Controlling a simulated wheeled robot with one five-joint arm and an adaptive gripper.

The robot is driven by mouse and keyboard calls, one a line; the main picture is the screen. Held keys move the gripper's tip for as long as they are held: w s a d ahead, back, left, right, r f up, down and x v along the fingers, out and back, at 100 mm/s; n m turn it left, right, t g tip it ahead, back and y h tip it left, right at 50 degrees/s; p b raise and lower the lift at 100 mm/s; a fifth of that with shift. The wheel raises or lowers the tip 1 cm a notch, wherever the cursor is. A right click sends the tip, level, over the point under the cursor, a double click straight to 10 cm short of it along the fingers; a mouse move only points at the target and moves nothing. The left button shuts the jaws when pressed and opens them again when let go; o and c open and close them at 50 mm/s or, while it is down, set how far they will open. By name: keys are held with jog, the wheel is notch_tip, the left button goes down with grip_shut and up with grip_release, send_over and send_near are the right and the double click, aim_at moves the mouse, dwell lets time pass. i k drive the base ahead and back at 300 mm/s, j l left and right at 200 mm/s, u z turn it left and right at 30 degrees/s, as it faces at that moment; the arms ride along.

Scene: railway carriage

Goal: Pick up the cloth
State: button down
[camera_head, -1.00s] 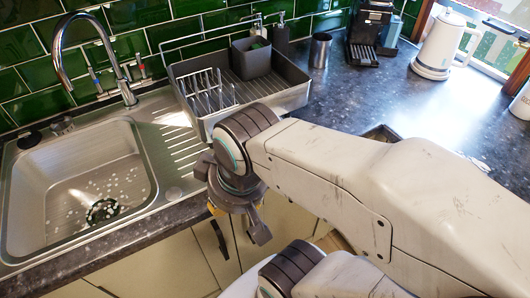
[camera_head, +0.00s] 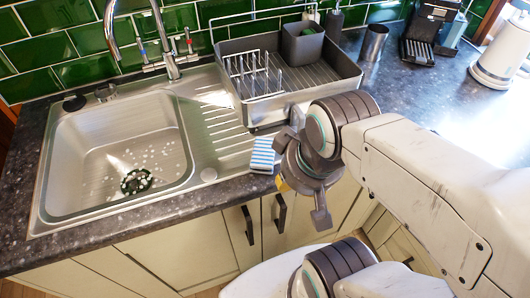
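A small blue-and-white striped cloth (camera_head: 262,155) lies at the front edge of the counter, just right of the sink's drainboard. It looks folded or bunched; its right side is partly hidden by my gripper. My gripper (camera_head: 300,178) is just right of the cloth and overlaps it in the picture, at the counter's front edge. Its fingers are spread apart, one toward the upper left and one toward the lower right. Nothing shows between them. I cannot tell its exact height above the counter.
A steel sink (camera_head: 120,165) with a tall tap (camera_head: 168,60) is at left. A dish rack (camera_head: 300,85) stands just behind my gripper. A metal cup (camera_head: 374,42), a coffee machine (camera_head: 428,30) and a white kettle (camera_head: 500,55) stand behind at right. Cabinet fronts are below.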

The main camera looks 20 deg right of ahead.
aim_at(263, 157)
jog(key=z, duration=2.3)
jog(key=u, duration=2.3)
jog(key=j+u, duration=0.15)
jog(key=u, duration=0.3)
jog(key=j+u, duration=0.1)
jog(key=u, duration=0.35)
jog(key=i+j+u, duration=0.1)
jog(key=u, duration=0.3)
jog(key=i+j+u, duration=0.1)
jog(key=u, duration=0.35)
